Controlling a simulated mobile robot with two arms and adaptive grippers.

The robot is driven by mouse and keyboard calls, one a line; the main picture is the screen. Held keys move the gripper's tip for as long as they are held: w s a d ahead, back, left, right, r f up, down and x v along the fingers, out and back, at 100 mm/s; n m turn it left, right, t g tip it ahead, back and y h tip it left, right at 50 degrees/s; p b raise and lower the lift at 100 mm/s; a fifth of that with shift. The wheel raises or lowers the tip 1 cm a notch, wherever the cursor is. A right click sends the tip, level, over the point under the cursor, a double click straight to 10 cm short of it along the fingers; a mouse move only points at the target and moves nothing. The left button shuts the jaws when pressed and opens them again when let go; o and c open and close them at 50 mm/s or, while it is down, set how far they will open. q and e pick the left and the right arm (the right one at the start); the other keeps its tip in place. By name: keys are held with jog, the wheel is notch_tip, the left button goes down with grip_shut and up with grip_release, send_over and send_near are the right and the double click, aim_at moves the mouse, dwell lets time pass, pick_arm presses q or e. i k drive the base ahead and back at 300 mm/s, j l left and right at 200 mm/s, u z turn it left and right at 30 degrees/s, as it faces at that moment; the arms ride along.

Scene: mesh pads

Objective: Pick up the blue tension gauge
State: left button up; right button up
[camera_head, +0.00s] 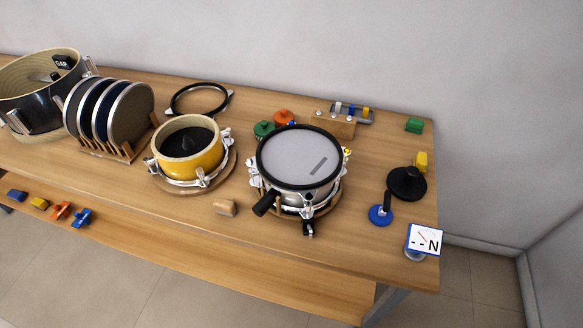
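A blue round piece (380,215) with a short dark stem lies near the right end of the wooden table (350,250). Beside it, at the table's right front corner, a small white display panel (425,239) with a blue edge shows a dial mark and "-- N". It stands on a small round grey base. I cannot tell for sure which of these two is the blue tension gauge. Neither of my grippers is in view.
A silver drum (300,158) and a yellow drum (190,150) stand mid-table. A black disc (407,184) lies close behind the blue piece. Green (264,129) and orange (284,117) round pieces sit behind the silver drum.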

aim_at(421, 240)
jog(key=z, duration=1.15)
